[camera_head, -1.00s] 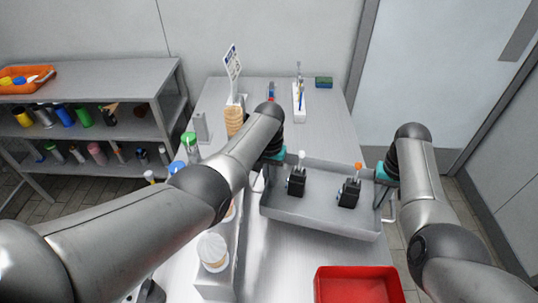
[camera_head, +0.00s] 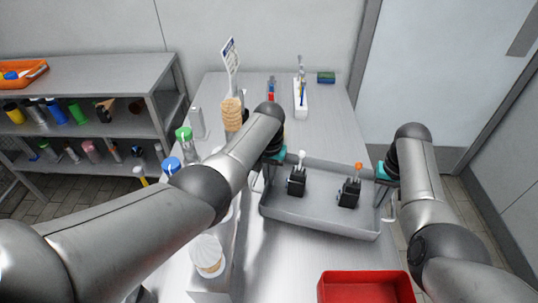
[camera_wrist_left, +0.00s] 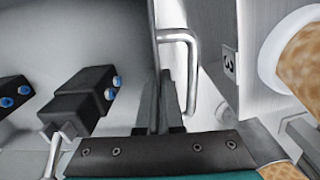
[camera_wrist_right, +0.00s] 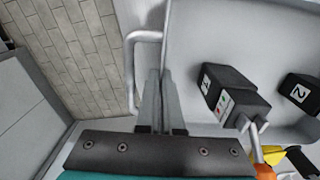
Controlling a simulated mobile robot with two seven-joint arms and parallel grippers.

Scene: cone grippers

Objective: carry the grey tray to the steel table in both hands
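The grey tray (camera_head: 318,218) is in the middle of the head view, over the grey metal table (camera_head: 285,265); I cannot tell the gap beneath it. It carries two black blocks (camera_head: 297,182) (camera_head: 348,193), one with a white-topped piece and one with an orange-topped piece. The tray looks about level.
A red bin (camera_head: 368,276) stands at the table's near right. A white rack (camera_head: 300,98) and sponge (camera_head: 326,77) are at the back. A shelf (camera_head: 100,70) stands left.

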